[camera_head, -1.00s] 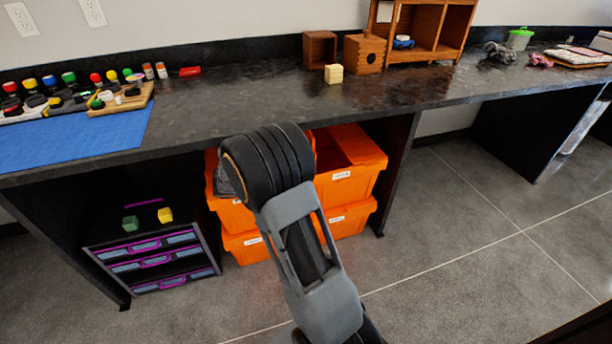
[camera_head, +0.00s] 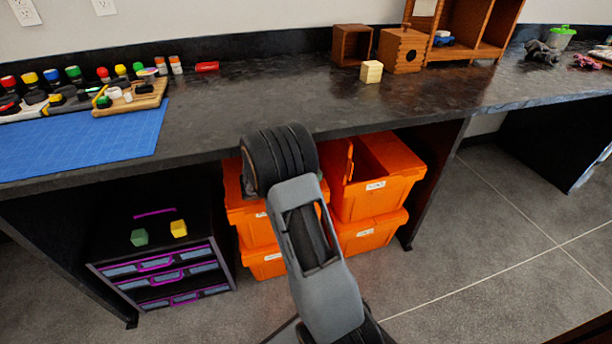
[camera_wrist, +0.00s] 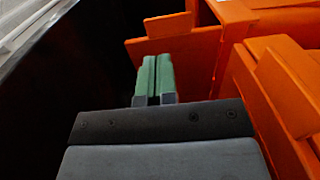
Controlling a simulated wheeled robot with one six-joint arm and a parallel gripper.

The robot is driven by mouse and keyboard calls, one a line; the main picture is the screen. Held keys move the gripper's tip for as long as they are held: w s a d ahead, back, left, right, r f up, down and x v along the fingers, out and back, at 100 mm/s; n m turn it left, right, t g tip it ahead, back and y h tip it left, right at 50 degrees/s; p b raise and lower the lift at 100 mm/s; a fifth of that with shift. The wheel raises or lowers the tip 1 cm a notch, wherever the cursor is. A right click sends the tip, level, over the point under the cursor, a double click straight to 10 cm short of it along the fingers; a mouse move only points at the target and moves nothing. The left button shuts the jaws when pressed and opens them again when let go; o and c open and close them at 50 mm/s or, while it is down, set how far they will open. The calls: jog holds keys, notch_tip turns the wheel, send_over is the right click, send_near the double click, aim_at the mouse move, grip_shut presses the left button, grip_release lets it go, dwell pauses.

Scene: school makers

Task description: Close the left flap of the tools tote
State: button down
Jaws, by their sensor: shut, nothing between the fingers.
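Orange totes stand stacked under the bench; their labels are too small to read, so I cannot tell which is the tools tote. The upper right tote (camera_head: 375,207) is open at the top, with a panel standing up at its left side. The upper left tote (camera_head: 249,222) is largely hidden behind my arm. In the wrist view, an orange flap (camera_wrist: 187,46) sticks out to the left of an orange tote (camera_wrist: 235,62). My gripper (camera_wrist: 153,78), with green fingertips, is shut and empty, close to this flap; contact is unclear. My arm hides it in the head view.
A dark drawer unit (camera_head: 163,265) with purple handles stands left of the totes, with a green and a yellow block on it. The bench top (camera_head: 290,95) is above the totes. A dark support panel (camera_head: 437,185) stands to their right. Open floor lies farther right.

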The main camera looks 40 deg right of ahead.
aim_at(350, 169)
jog(key=p+x, duration=0.1)
jog(key=x, duration=0.8)
jog(key=shift+d, duration=0.1)
jog(key=shift+w, duration=0.15)
